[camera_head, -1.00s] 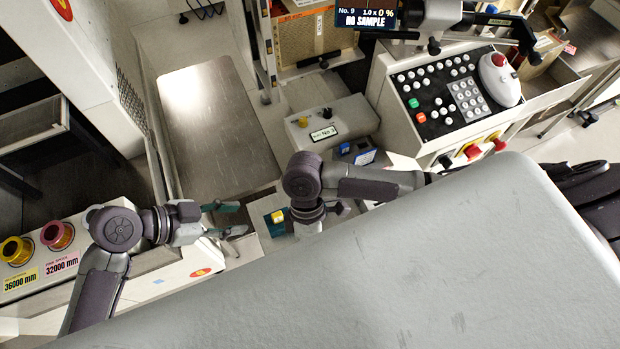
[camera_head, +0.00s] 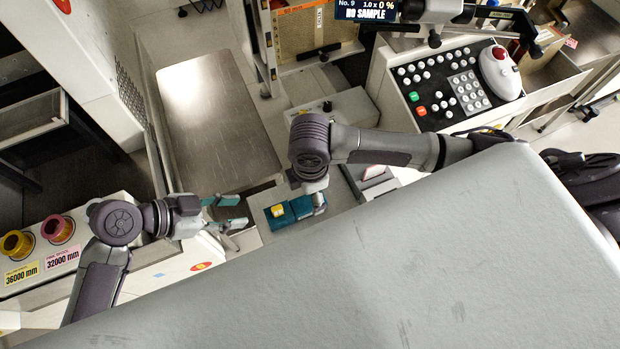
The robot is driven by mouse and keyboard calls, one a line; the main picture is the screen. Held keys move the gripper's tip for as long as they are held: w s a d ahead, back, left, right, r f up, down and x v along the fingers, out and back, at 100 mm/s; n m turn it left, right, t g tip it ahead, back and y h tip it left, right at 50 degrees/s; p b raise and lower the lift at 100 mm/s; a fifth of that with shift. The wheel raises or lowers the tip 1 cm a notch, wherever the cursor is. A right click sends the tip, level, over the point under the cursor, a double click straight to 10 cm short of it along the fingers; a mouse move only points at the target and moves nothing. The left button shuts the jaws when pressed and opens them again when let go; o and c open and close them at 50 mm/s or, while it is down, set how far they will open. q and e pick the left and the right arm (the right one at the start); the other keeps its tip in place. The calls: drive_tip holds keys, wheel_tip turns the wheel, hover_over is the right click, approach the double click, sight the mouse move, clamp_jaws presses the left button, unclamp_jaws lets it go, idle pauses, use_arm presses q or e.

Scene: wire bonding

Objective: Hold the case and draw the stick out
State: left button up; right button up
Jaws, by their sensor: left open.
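A small teal case with a yellow label (camera_head: 278,212) lies on a light surface near the middle of the view. No separate stick can be made out. My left gripper (camera_head: 236,212) is open and empty to the left of the case, fingers pointing right, with a gap between them and the case. My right gripper (camera_head: 316,203) points down at the right end of the case. The wrist above hides much of it, so I cannot tell whether it touches the case or whether it is shut.
A bare metal plate (camera_head: 218,118) lies behind the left gripper. A control panel with buttons (camera_head: 455,88) stands at the back right. Yellow (camera_head: 17,244) and pink (camera_head: 57,229) spools sit at the far left. A grey box (camera_head: 340,108) stands behind the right wrist.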

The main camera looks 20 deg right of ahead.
drive_tip(key=shift+f, duration=2.8)
drive_tip(key=shift+c, duration=0.3)
use_arm(q)
drive_tip(key=shift+o, duration=0.3)
use_arm(e)
drive_tip(key=c, duration=1.2)
use_arm(q)
drive_tip(key=y, duration=0.6)
approach(276, 208)
drive_tip(key=x, duration=0.2)
drive_tip(key=w+x, duration=0.1)
drive_tip(key=x, duration=0.1)
drive_tip(key=shift+f, duration=0.45)
drive_tip(key=shift+s+d+x, duration=0.1)
drive_tip(key=shift+s+x, duration=0.15)
drive_tip(key=shift+x, duration=1.1)
drive_tip(key=shift+s+d+x, duration=0.1)
drive_tip(key=shift+s+x, duration=0.1)
drive_tip(key=shift+x, duration=1.15)
